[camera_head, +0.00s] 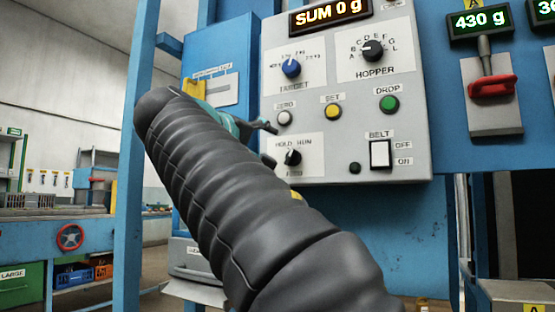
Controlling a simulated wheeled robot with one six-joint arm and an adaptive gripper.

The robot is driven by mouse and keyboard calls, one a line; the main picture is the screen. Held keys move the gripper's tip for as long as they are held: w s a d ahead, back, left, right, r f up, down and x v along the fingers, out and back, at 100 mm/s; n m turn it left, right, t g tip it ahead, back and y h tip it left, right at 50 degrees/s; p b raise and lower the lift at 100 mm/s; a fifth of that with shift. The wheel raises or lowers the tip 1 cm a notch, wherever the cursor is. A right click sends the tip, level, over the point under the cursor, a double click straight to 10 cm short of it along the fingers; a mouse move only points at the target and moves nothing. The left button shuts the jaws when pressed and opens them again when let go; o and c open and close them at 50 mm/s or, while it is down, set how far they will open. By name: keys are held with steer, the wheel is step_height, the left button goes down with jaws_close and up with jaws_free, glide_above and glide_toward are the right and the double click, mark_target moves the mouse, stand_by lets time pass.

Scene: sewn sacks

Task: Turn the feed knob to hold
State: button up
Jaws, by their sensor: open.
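The feed knob (293,157) is a small black knob on a white plate, low on the grey control panel (345,172). HOLD is printed at its upper left and RUN at its upper right. I cannot clearly tell which word the knob's pointer faces. My gripper (268,143) is open, just left of the knob, with one fingertip above the knob's height and one near it. It appears apart from the knob. My dark sleeved arm hides most of the gripper body.
The blue target knob (291,68), black hopper knob (373,50), white zero button (284,118), yellow set button (333,111), green drop button (389,103) and belt switch (380,154) share the panel. A red handle (492,86) stands at right. A blue post (134,160) is at left.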

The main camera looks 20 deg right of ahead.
mark_target(288, 158)
steer(key=p+x, duration=0.1)
steer(key=x, duration=1.1)
steer(key=shift+w+d, duration=0.25)
steer(key=shift+d, duration=0.1)
steer(key=c, duration=1.2)
steer(key=shift+o, duration=0.2)
steer(key=shift+r+n+p, duration=0.1)
steer(key=shift+n+p, duration=0.2)
steer(key=shift+p, duration=0.05)
steer(key=n+p, duration=0.3)
steer(key=n, duration=0.1)
steer(key=shift+n, duration=0.3)
steer(key=n+p, duration=0.3)
steer(key=n, duration=0.1)
steer(key=shift+f+n+p, duration=0.25)
steer(key=shift+n+p, duration=0.8)
steer(key=shift+n, duration=0.25)
steer(key=shift+f, duration=0.1)
